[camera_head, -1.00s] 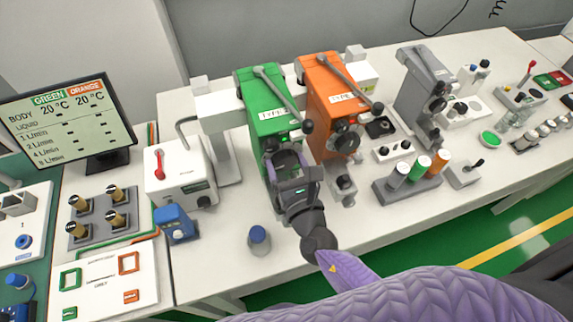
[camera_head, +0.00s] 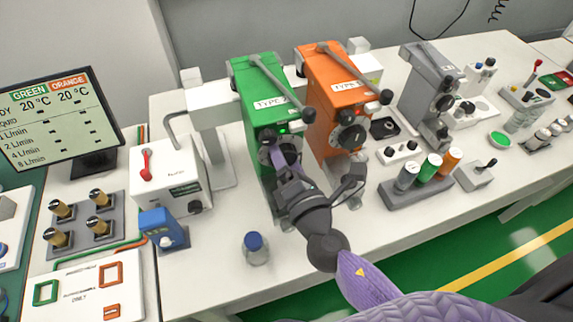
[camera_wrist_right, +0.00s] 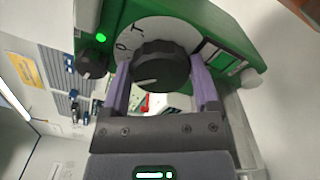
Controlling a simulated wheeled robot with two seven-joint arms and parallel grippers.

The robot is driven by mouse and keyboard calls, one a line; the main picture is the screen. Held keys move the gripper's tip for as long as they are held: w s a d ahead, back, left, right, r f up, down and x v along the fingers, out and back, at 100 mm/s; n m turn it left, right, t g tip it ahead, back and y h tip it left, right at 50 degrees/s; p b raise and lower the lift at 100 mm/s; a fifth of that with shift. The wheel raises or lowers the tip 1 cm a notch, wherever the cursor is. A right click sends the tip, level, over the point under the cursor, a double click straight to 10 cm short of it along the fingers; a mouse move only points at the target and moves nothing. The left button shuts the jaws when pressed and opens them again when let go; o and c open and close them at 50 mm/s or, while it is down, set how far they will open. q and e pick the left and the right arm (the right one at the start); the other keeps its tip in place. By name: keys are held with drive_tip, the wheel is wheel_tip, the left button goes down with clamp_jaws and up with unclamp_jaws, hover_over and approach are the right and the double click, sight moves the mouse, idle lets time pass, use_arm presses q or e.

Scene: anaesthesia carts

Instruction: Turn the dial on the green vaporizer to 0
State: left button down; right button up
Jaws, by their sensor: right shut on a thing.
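The green vaporizer (camera_head: 258,95) stands on the bench, left of the orange one. Its black dial (camera_wrist_right: 162,66) sits on a white disc with printed marks, one like a 0, in the wrist view. A pale line shows on the knob's lower left edge. My right gripper (camera_head: 284,160) is at the green vaporizer's front; in the wrist view its two purple fingers (camera_wrist_right: 163,84) are on either side of the dial, shut on it. In the head view the gripper hides most of the dial. A green light (camera_wrist_right: 101,38) is lit beside the disc. My left gripper is not in view.
The orange vaporizer (camera_head: 335,100) stands close on the right, and a grey one (camera_head: 428,90) farther right. A white box with a red lever (camera_head: 168,180) is to the left. A blue-capped bottle (camera_head: 255,249) stands near the front edge, left of my right arm.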

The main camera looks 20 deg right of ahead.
drive_tip(key=m+b, duration=0.1)
drive_tip(key=m, duration=0.2)
drive_tip(key=shift+f+m+b, duration=0.2)
drive_tip(key=shift+m+b, duration=0.1)
drive_tip(key=shift+b, duration=0.05)
drive_tip(key=shift+m+b, duration=0.55)
drive_tip(key=shift+m, duration=0.95)
drive_tip(key=o, duration=1.1)
drive_tip(key=shift+r, duration=0.1)
drive_tip(key=shift+s, duration=0.1)
drive_tip(key=shift+s+d+f+b, duration=0.15)
drive_tip(key=shift+s+b, duration=0.9)
drive_tip(key=shift+s, duration=1.4)
drive_tip(key=shift+s+d+f+b, duration=0.1)
drive_tip(key=shift+s+d+b, duration=0.15)
drive_tip(key=shift+s+b, duration=1.5)
